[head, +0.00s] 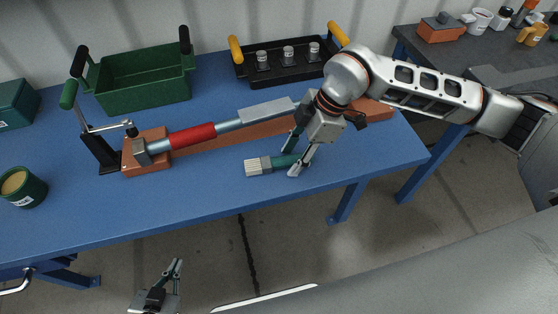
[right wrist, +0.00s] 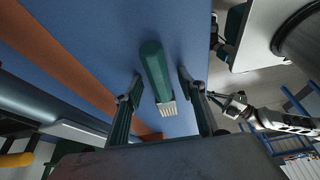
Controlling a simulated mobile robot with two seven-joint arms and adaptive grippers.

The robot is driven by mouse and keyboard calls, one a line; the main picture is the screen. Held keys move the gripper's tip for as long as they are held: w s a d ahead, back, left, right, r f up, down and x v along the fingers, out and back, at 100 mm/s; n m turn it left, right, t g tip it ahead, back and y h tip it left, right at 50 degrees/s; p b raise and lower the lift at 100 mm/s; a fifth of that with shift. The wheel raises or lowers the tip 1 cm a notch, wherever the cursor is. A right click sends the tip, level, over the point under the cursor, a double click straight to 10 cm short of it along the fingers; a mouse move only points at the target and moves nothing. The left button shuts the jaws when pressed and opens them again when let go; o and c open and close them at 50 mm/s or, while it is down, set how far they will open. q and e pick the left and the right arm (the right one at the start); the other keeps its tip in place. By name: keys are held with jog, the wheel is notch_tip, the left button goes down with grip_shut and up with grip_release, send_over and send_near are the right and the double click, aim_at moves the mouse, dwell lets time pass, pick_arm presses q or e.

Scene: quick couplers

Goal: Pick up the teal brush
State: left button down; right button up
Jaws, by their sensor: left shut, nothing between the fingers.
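The teal brush (head: 284,161) lies on the blue table near its front edge, its pale bristles pointing left in the head view. My right gripper (head: 290,162) is open over the brush handle, one finger on each side and the near finger covering part of it. In the right wrist view, the brush (right wrist: 153,65) lies between the open fingers of the right gripper (right wrist: 160,80), with a gap on each side. My left gripper (head: 177,263) is shut and empty, low in front of the table and away from the brush.
Behind the brush stands a toggle clamp rig with a red-sleeved rod (head: 192,136) on a brown base.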

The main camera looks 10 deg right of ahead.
dwell(0.3)
dwell(0.4)
jog(key=shift+f, duration=0.1)
grip_shut()
